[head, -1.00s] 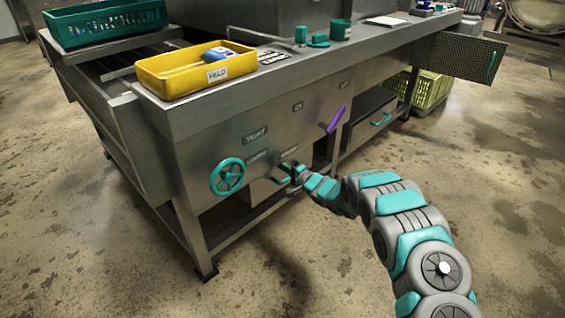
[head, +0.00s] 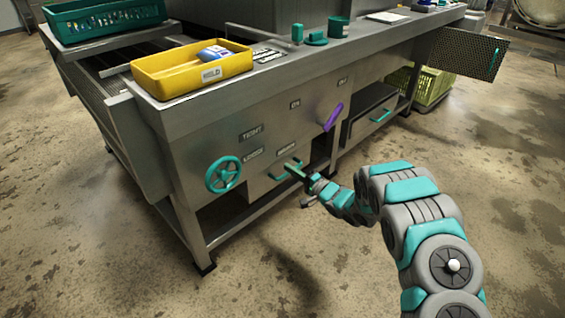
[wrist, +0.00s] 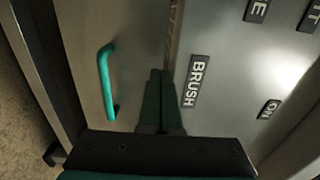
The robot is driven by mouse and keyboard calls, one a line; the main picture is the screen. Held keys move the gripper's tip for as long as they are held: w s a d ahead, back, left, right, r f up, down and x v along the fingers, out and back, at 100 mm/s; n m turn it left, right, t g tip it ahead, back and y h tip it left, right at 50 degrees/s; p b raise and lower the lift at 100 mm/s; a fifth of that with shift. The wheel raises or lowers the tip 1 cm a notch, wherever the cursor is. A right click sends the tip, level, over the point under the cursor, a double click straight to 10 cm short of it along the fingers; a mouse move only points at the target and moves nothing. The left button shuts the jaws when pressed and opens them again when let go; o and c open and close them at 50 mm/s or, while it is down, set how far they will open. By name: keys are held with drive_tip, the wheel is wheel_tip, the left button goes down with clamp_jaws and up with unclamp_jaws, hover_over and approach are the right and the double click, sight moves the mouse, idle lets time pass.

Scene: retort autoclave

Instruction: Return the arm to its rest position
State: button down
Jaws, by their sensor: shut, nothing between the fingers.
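My gripper (head: 291,167) is at the front of the steel bench, close to the teal handle (head: 280,174) of a low panel. In the wrist view its two dark fingers (wrist: 161,75) are together with nothing between them. The teal handle (wrist: 106,80) shows there left of the fingers, apart from them. A label reading BRUSH (wrist: 194,82) is to their right. In the head view my arm reaches from the lower right, bent at the elbow, out in front of the bench.
The bench front carries a teal handwheel (head: 223,174) and a purple lever (head: 333,118). A yellow tray (head: 160,83) and a green crate (head: 65,25) are on top. A perforated door (head: 465,55) stands out at the right. The floor right of my arm is clear.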

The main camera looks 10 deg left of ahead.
drive_tip(key=d+r+n+t+h, duration=0.1)
drive_tip(key=d+r+h, duration=0.35)
drive_tip(key=d, duration=0.65)
drive_tip(key=d+r+t+h, duration=0.1)
drive_tip(key=d+r+h, duration=0.2)
drive_tip(key=d+h, duration=0.55)
drive_tip(key=s+d+r+g+h, duration=0.2)
drive_tip(key=s+d+r, duration=0.1)
drive_tip(key=s+d, duration=0.3)
drive_tip(key=s+d+r+g+h, duration=0.15)
drive_tip(key=s+d+r, duration=0.25)
drive_tip(key=d, duration=0.4)
drive_tip(key=s+r+n+g, duration=0.2)
drive_tip(key=s+g, duration=0.3)
drive_tip(key=s, duration=1.6)
drive_tip(key=s+a+r+n+g+y, duration=0.1)
drive_tip(key=s+a+n+g, duration=0.1)
drive_tip(key=s, duration=1.1)
drive_tip(key=s+a+n+g+y, duration=0.1)
drive_tip(key=s+a+g, duration=0.3)
drive_tip(key=s, duration=0.9)
drive_tip(key=shift+a+r+n, duration=0.35)
drive_tip(key=shift+a+n, duration=0.25)
drive_tip(key=shift+a, duration=0.4)
